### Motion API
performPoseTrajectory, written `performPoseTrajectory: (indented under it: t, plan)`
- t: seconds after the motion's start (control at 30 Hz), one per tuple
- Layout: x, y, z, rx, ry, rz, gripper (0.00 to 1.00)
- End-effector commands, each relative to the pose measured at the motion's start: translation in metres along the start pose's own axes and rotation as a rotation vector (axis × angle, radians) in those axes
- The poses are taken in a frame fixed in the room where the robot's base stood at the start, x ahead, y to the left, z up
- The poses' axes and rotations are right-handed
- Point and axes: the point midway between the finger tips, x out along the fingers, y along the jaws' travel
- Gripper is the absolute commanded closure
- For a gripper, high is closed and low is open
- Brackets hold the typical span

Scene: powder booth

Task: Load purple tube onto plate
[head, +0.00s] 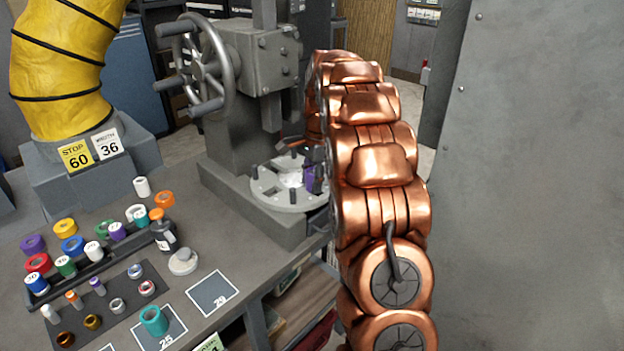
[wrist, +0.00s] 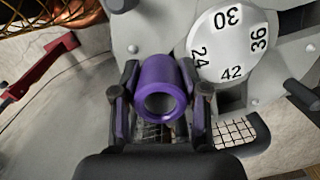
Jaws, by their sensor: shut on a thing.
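The purple tube (wrist: 152,74) is held between the two dark fingers of my gripper (wrist: 163,94) in the wrist view, its round open end facing the camera. In the head view the purple tube (head: 309,178) is a small patch at the right side of the round grey plate (head: 288,204), partly hidden by my gripper (head: 314,176) and arm. The plate also shows in the wrist view (wrist: 150,22), with a white numbered disc (wrist: 228,45) to the right of the tube. I cannot tell whether the tube touches the plate.
A grey press with a handwheel (head: 196,66) stands over the plate. A yellow ribbed hose (head: 58,65) is behind. A grey wall panel (head: 530,180) is close on the right.

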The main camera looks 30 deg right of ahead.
Motion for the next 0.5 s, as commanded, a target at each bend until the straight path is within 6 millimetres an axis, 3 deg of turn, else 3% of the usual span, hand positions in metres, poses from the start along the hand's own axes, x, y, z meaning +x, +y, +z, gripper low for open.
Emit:
performPoseTrajectory:
  t: [0.27, 0.3, 0.5]
  plan:
    - [0.0045, 0.0, -0.0005, 0.0, 0.0, 0.0, 0.97]
    - [0.0042, 0.0, -0.0005, 0.0, 0.0, 0.0, 0.53]
    - [0.0041, 0.0001, -0.0004, 0.0, 0.0, 0.0, 0.32]
